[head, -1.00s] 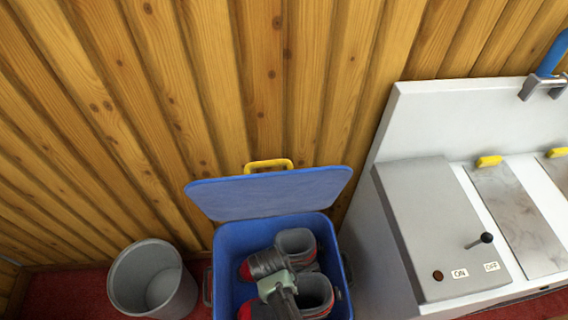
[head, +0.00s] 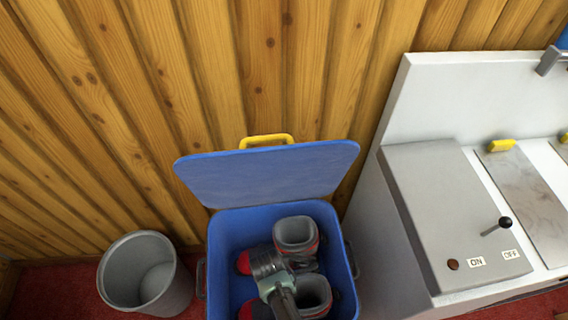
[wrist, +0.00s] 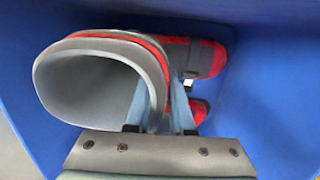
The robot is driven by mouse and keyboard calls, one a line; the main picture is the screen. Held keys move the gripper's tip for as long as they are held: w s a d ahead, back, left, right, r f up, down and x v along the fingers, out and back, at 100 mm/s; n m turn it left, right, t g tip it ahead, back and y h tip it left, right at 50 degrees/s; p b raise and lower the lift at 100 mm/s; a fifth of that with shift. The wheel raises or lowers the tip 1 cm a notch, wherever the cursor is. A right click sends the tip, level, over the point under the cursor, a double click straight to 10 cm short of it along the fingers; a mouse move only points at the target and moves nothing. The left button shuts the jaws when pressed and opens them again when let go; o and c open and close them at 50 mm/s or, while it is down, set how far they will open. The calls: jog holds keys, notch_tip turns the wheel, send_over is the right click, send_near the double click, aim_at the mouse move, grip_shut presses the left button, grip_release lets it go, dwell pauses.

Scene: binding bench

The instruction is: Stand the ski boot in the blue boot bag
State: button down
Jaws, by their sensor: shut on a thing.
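The blue boot bag (head: 222,235) stands open, its lid (head: 265,177) raised at the back. Two grey and red ski boots are inside it. The rear ski boot (head: 296,232) has its cuff opening upward and a red toe at the left. The front ski boot (head: 316,292) shows its cuff opening, partly hidden by my arm. My gripper (wrist: 160,105) is low inside the bag, shut on the cuff wall of one ski boot (wrist: 62,62), one finger inside the cuff and one outside. In the head view my fingertips are hidden, so which boot is held is unclear.
A grey bin (head: 143,274) stands left of the bag on the red floor. A white bench (head: 480,85) with a grey control box (head: 425,190) and a lever stands close on the right. A wooden wall (head: 240,70) is behind.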

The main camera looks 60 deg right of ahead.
jog(key=shift+w+f, duration=0.1)
jog(key=c, duration=0.7)
grip_release()
jog(key=shift+f, duration=0.1)
notch_tip(320, 180, up, 13)
jog(key=w+p, duration=0.2)
jog(key=p, duration=0.1)
jog(key=shift+p, duration=0.3)
